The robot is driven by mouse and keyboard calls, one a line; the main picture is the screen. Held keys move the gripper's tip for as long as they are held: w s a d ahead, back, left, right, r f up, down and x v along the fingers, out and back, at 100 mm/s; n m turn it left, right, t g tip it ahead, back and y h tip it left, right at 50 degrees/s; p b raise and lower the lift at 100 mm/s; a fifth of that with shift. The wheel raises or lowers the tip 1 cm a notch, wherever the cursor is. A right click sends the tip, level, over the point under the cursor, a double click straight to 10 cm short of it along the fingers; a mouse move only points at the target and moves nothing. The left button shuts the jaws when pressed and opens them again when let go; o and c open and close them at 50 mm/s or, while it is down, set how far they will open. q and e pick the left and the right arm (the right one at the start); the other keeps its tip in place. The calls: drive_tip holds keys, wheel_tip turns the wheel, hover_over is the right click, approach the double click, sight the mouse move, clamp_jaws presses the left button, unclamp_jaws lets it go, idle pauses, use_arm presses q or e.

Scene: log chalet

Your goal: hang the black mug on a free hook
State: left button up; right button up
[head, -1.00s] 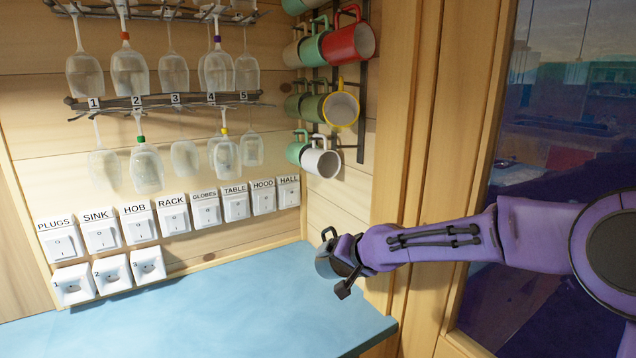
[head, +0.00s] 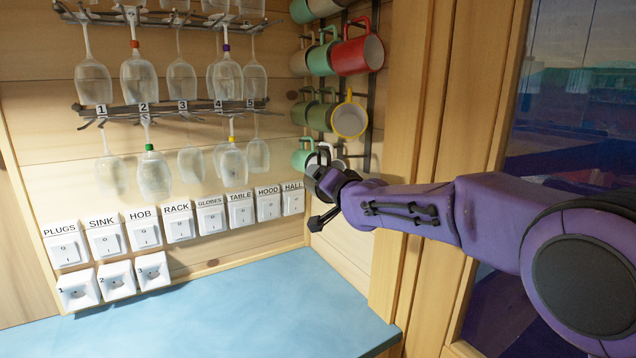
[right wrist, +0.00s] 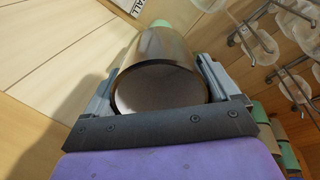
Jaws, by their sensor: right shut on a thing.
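The black mug is held by my right gripper (head: 323,198), just in front of the lower part of the mug rack (head: 370,120). In the right wrist view the mug (right wrist: 158,88) sits between the two fingers, its round dark end facing the camera. My right gripper is shut on it. In the head view the gripper mostly hides the mug, and its handle cannot be made out. A white mug (head: 339,163) on the lowest row is partly covered by my gripper. No free hook can be clearly made out. My left gripper is not in view.
Hanging nearby are a red mug (head: 358,55), a yellow-rimmed mug (head: 349,120) and several green mugs (head: 320,60). Stemmed glasses (head: 140,80) hang at left above labelled switches (head: 145,233). The blue counter (head: 230,305) is clear. A window stands at right.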

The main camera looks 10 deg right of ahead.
drive_tip(key=shift+w+d+r, duration=0.1)
drive_tip(key=shift+d, duration=0.65)
drive_tip(key=shift+w+d+p, duration=0.35)
drive_tip(key=shift+d+p, duration=0.15)
drive_tip(key=shift+d, duration=0.05)
drive_tip(key=d, duration=0.1)
drive_tip(key=w+d+p, duration=0.1)
drive_tip(key=d, duration=0.1)
drive_tip(key=d+f+p, duration=0.1)
drive_tip(key=d, duration=0.1)
drive_tip(key=shift+w, duration=0.35)
drive_tip(key=o, duration=1)
drive_tip(key=shift+f, duration=0.1)
drive_tip(key=s+d+r+b, duration=0.1)
drive_tip(key=s, duration=0.6)
drive_tip(key=shift+b, duration=0.35)
idle(2.5)
